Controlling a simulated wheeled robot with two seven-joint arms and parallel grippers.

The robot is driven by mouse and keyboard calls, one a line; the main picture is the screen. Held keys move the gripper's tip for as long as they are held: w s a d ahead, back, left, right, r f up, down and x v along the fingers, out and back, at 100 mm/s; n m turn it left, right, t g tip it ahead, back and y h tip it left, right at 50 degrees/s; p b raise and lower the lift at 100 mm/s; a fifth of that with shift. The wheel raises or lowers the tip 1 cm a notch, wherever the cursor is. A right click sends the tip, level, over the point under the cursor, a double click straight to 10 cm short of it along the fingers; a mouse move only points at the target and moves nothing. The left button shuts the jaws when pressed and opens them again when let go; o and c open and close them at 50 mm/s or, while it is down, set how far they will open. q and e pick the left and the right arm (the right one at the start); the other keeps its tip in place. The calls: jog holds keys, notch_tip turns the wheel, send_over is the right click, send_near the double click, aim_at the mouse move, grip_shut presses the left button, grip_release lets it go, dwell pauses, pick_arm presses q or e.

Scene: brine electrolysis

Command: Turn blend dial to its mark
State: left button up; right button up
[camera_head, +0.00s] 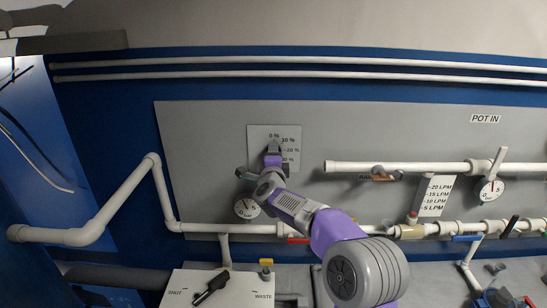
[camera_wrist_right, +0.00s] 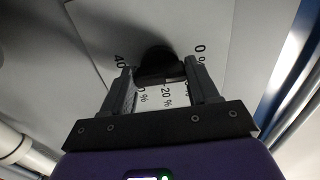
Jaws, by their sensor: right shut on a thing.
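The blend dial is a dark round knob (camera_wrist_right: 157,58) on a white plate (camera_head: 258,136) printed with percent marks. My right gripper (camera_head: 273,156) is at the plate. In the right wrist view the gripper's fingers (camera_wrist_right: 160,70) are on either side of the knob, shut on it. The 40 and 0 % marks show beyond the fingers, with 20 % between them. I cannot tell which mark the knob points to. My left gripper is not in view.
A round gauge (camera_head: 246,208) sits just below the plate, beside my right arm. White pipes (camera_head: 400,167) with valves and another gauge (camera_head: 491,191) run to the right. Bare grey panel (camera_head: 200,150) lies left of the plate.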

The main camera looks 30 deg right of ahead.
jog(key=o, duration=1.1)
jog(key=shift+c, duration=0.2)
jog(key=b+v, duration=0.1)
jog(key=v, duration=0.6)
jog(key=shift+s+b, duration=0.3)
jog(key=shift+a, duration=0.15)
